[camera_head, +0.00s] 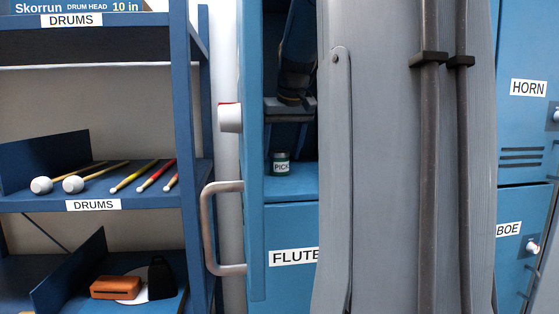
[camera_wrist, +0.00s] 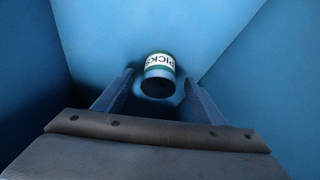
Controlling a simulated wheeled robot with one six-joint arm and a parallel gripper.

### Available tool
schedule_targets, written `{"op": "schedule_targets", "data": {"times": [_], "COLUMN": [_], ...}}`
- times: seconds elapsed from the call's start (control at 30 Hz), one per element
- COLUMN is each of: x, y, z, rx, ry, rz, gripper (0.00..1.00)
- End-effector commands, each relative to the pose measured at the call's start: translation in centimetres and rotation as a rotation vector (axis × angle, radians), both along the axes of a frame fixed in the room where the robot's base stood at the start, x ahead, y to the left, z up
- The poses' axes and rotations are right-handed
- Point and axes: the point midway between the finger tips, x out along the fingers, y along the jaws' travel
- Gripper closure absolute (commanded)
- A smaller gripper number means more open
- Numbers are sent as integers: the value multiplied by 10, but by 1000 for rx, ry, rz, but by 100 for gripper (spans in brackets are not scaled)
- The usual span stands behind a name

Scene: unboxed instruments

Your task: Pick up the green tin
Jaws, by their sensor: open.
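The green tin (camera_head: 280,163) is a small jar with a white label reading "PICK". It stands on the blue shelf (camera_head: 290,188) inside an open locker compartment. My gripper (camera_head: 292,101) is in the same compartment, above the tin in the head view and apart from it there. In the wrist view the tin (camera_wrist: 160,74) lies between and just beyond the fingertips of my gripper (camera_wrist: 158,84). The fingers are spread on either side of it. I cannot tell whether either finger touches it.
Blue compartment walls (camera_wrist: 270,75) stand close around the gripper. The open locker door (camera_head: 253,150) with a metal handle (camera_head: 207,230) is at the left of the opening. A blue rack with drumsticks and mallets (camera_head: 100,180) stands further left. Labelled lockers (camera_head: 522,130) are at the right.

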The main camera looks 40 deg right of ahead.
Motion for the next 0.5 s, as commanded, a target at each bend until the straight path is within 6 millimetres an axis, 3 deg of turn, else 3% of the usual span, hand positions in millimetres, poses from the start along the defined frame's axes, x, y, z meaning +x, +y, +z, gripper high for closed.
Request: {"op": "schedule_targets", "data": {"times": [0.23,0.5], "x": [11,13], "y": [-5,-7], "z": [-29,-34], "rx": [2,0], "ry": [2,0], "rz": [-1,-3], "gripper": [36,36]}}
